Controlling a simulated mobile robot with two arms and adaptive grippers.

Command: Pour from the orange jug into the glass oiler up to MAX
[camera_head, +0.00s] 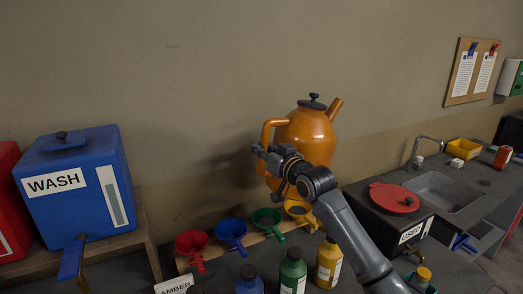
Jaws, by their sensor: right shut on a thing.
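The orange jug (308,135) is at the middle of the head view, in front of the wall and above the row of funnels. It has a black lid knob, a spout at its upper right and a loop handle at its left. It looks about upright. My right gripper (266,157) is shut on the jug's handle, at its lower part; the fingertips are partly hidden. My right arm hides the jug's lower right side. I cannot make out a glass oiler or a MAX mark. My left gripper is not in view.
Red, blue, green and yellow funnels (232,232) sit in a wooden rack below the jug. Several bottles (329,262) stand in front. A blue WASH container (78,190) is at left. A black USED box (390,222) with a red lid and a sink (445,190) are at right.

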